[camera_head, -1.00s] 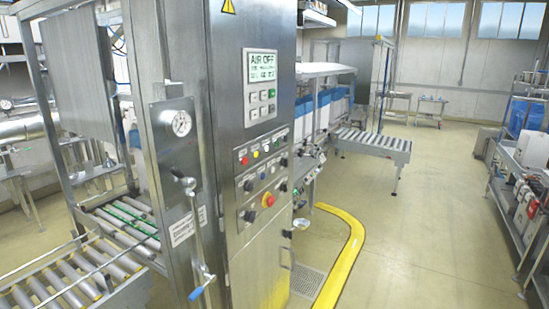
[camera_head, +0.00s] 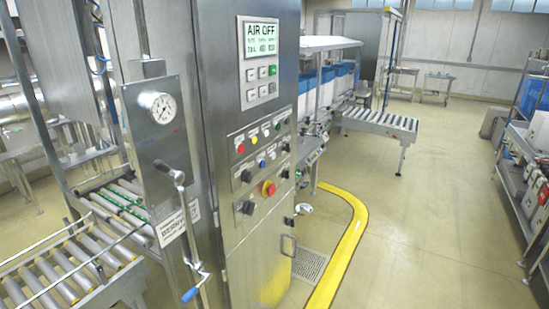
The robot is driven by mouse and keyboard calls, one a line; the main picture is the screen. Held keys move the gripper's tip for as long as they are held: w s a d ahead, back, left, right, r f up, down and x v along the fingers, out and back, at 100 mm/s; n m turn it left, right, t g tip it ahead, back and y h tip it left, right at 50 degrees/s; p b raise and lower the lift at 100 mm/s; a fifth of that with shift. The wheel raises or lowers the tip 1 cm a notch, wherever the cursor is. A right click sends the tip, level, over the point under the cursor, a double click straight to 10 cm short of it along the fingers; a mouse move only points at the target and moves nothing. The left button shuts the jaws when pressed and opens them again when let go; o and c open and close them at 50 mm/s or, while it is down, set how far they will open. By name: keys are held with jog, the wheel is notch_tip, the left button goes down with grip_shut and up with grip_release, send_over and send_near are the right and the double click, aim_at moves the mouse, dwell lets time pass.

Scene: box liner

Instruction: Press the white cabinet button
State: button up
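The steel cabinet (camera_head: 240,205) stands left of centre, its control face turned toward the right. A red emergency knob (camera_head: 268,188) and black knobs lie lower. The screen (camera_head: 261,44) reads AIR OFF. My gripper is not in view, and nothing covers the panel.
A gauge (camera_head: 161,108) and a crank handle (camera_head: 178,178) stick out on the cabinet's left face. Roller conveyors (camera_head: 60,280) run at the left. A yellow floor rail (camera_head: 345,262) curves by the cabinet's right side. Open floor (camera_head: 430,220) lies right of it; shelving (camera_head: 525,180) stands far right.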

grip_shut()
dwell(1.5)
